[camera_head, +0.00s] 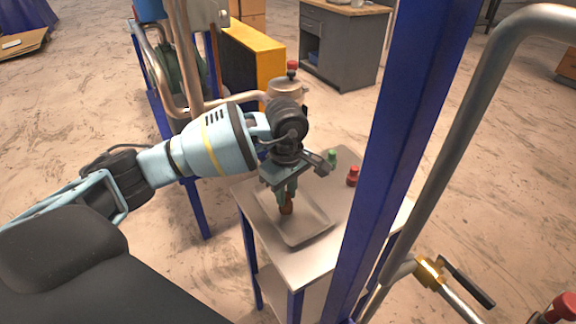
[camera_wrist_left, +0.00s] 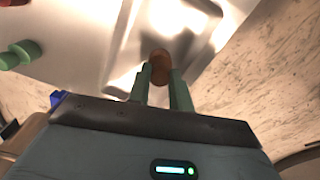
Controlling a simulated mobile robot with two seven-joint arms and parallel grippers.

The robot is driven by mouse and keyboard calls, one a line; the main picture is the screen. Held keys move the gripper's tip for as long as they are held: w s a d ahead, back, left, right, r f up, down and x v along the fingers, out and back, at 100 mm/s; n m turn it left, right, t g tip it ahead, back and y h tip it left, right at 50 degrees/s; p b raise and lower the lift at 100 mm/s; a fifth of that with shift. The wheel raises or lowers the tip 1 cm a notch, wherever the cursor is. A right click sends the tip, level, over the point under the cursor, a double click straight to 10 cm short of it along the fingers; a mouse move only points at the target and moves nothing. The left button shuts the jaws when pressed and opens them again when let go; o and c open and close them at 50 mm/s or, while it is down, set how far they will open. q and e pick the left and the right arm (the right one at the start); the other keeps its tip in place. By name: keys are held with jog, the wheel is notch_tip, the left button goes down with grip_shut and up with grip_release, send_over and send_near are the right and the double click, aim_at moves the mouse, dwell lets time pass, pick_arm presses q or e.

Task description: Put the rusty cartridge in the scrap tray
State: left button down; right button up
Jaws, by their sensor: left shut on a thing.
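My left gripper (camera_head: 287,198) is shut on the rusty cartridge (camera_head: 286,208), a small brown piece, and points down over the scrap tray (camera_head: 302,237). The scrap tray is a shallow metal tray on a small table. In the left wrist view the cartridge (camera_wrist_left: 160,62) shows between the two green fingertips (camera_wrist_left: 162,82), with the shiny tray (camera_wrist_left: 120,50) behind it. I cannot tell whether the cartridge touches the tray floor. My right gripper is not in view.
A green cartridge (camera_head: 332,156) and a red one (camera_head: 353,176) stand on the table (camera_head: 345,222) behind the tray. A blue post (camera_head: 415,110) rises close to the table's right side. Metal pipes (camera_head: 440,130) run at the right, with a yellow-collared valve (camera_head: 430,270).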

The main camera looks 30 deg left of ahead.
aim_at(287, 194)
pick_arm(q)
jog(key=shift+s+f, duration=0.1)
jog(key=shift+f, duration=0.6)
jog(key=c, duration=1.3)
grip_release()
jog(key=shift+o, duration=0.2)
notch_tip(287, 194, up, 13)
jog(key=shift+w, duration=0.25)
